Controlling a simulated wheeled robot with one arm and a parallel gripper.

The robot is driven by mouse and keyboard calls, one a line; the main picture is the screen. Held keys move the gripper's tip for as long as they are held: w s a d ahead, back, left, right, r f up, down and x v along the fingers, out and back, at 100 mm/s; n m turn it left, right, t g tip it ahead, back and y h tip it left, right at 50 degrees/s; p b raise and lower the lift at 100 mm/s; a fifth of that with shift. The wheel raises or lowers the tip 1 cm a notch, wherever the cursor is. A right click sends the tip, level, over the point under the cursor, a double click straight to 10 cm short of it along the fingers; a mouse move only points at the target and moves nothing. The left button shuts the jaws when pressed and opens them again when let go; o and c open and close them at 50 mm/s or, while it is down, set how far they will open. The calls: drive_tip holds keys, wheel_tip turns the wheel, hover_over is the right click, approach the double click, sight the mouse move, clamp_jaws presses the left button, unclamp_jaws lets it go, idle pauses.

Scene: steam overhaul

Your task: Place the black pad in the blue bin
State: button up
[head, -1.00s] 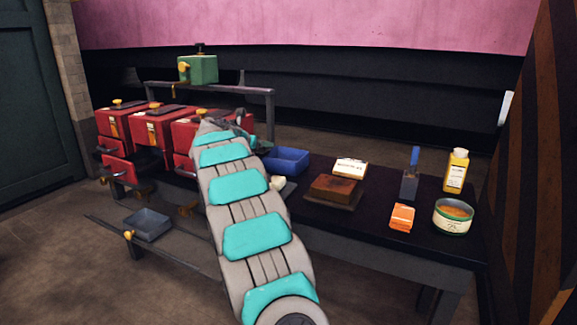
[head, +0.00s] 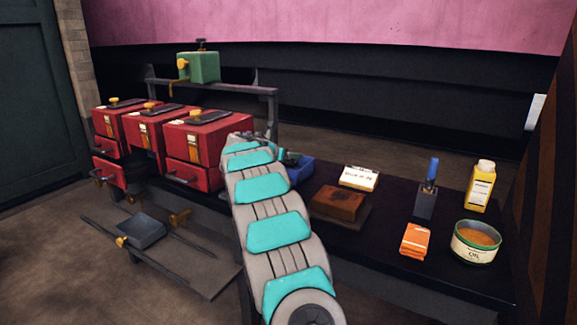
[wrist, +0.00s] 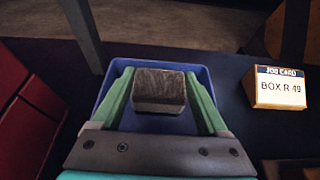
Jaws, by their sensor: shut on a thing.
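The black pad (wrist: 159,88), a worn dark grey-brown block in this light, is between the green fingers of my gripper (wrist: 159,95). The fingers are shut on its two sides. The blue bin (wrist: 205,75) lies below and around the pad in the wrist view, its rim outside both fingers. I cannot tell how high the pad is above the bin floor. In the head view the blue bin (head: 304,171) is partly hidden behind my arm, and my gripper (head: 291,158) is barely visible at it.
A job card block (wrist: 281,88) stands right of the bin. A brown block (head: 338,203), an orange box (head: 415,241), a tin (head: 476,243) and a yellow bottle (head: 481,187) are farther right on the bench. Red boxes (head: 207,150) stand left of the bin.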

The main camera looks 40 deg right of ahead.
sight(287, 162)
drive_tip(key=shift+f, duration=1.7)
drive_tip(key=shift+f, duration=0.2)
drive_tip(key=o, duration=1.4)
drive_tip(key=shift+s+a+r, duration=0.1)
drive_tip(key=shift+a+r, duration=0.15)
drive_tip(key=shift+r, duration=0.05)
drive_tip(key=b+v, duration=0.1)
drive_tip(key=v, duration=1)
drive_tip(key=shift+a+r, duration=0.2)
drive_tip(key=shift+s, duration=0.1)
